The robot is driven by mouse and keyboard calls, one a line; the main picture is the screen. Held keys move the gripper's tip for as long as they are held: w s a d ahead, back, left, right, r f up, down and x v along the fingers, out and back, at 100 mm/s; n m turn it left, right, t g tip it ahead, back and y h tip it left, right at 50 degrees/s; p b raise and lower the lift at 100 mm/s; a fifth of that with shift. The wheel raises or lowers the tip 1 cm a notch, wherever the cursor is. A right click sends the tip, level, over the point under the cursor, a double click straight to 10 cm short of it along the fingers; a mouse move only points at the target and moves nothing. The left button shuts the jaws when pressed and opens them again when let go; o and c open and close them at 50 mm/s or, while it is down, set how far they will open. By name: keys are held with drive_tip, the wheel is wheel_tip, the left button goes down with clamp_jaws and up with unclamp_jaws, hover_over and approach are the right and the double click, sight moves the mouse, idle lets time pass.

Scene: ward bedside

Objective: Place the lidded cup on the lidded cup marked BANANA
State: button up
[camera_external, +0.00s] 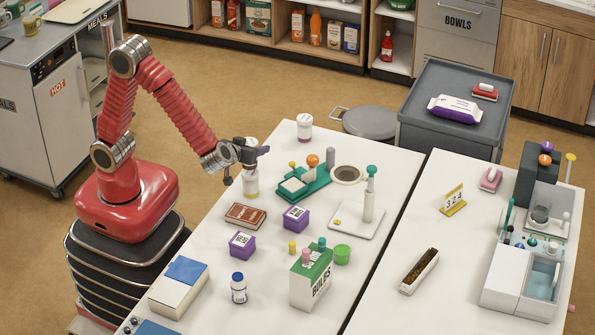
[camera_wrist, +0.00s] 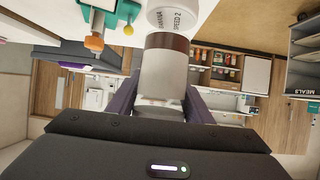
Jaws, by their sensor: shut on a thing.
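My gripper (camera_external: 250,156) is above the near table's far left part. In the wrist view my gripper (camera_wrist: 160,97) has a dark finger on each side of a white lidded cup (camera_wrist: 160,76) with a brown band, and is shut on it. The lidded cup marked BANANA (camera_wrist: 172,18), also reading SPEED 2, lines up with the held cup's banded end. In the external view this BANANA cup (camera_external: 251,186) appears to stand upright on the table under my gripper. My gripper mostly hides the held cup there. I cannot tell whether the two cups touch.
A green dispenser (camera_external: 318,184) with an orange knob stands close to the right. Another white jar (camera_external: 304,127) stands behind. A brown box (camera_external: 246,215), purple boxes (camera_external: 295,218) and a scale (camera_external: 343,221) lie nearer. The table's left edge is close to my arm.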

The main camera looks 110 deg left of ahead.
drive_tip(key=shift+f, duration=0.95)
drive_tip(key=o, duration=1.2)
drive_tip(key=shift+f, duration=0.1)
drive_tip(key=shift+v, duration=0.8)
drive_tip(key=v, duration=1)
drive_tip(key=shift+s+d+r, duration=0.1)
drive_tip(key=shift+d+r, duration=0.1)
